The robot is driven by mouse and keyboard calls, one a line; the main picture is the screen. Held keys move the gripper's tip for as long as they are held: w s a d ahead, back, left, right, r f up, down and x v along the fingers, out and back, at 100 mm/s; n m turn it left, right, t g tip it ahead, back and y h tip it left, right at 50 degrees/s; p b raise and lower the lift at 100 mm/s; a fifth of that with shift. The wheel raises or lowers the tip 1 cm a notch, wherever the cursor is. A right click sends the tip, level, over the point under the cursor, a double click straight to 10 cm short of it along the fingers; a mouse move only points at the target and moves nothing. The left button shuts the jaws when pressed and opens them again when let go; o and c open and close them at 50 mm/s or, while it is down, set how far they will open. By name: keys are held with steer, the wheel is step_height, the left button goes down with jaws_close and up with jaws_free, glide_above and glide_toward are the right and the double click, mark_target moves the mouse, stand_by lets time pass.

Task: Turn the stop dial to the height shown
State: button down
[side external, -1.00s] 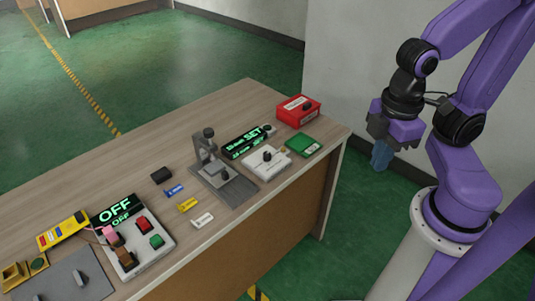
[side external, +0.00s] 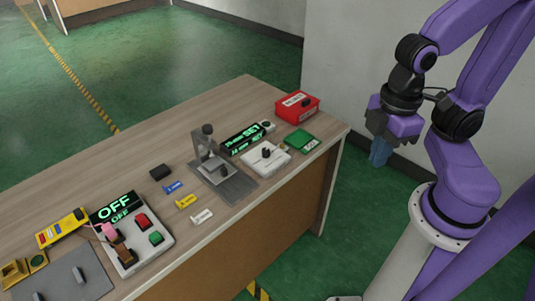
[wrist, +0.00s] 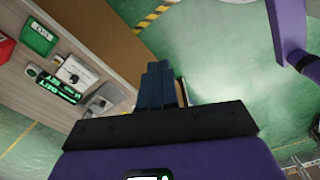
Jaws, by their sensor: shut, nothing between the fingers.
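The stop dial appears to be the black knob (side external: 266,152) on a white box (side external: 272,161) near the right end of the bench. Behind it a black display (side external: 243,139) shows green text that includes "SET"; the smaller text is too blurred to read surely. My gripper (side external: 380,154) is shut and empty, off the bench's right end, well apart from the dial. In the wrist view its blue fingers (wrist: 160,85) are together, and the white box (wrist: 77,72) and display (wrist: 59,87) lie to their left.
A grey stand fixture (side external: 212,155) is left of the white box. A red box (side external: 297,107) and a green tray (side external: 300,140) are to its right. Small coloured tags and a control box (side external: 135,237) with an "OFF" display (side external: 115,207) stand farther left. Air above the bench is clear.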

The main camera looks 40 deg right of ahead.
stand_by(0.4)
steer(key=c, duration=1.4)
jaws_free()
steer(key=o, duration=0.5)
steer(key=shift+w+a, duration=0.25)
steer(key=shift+w, duration=0.1)
glide_above(267, 149)
step_height(267, 149, down, 6)
steer(key=shift+m, duration=0.3)
step_height(267, 149, down, 17)
steer(key=shift+f, duration=0.1)
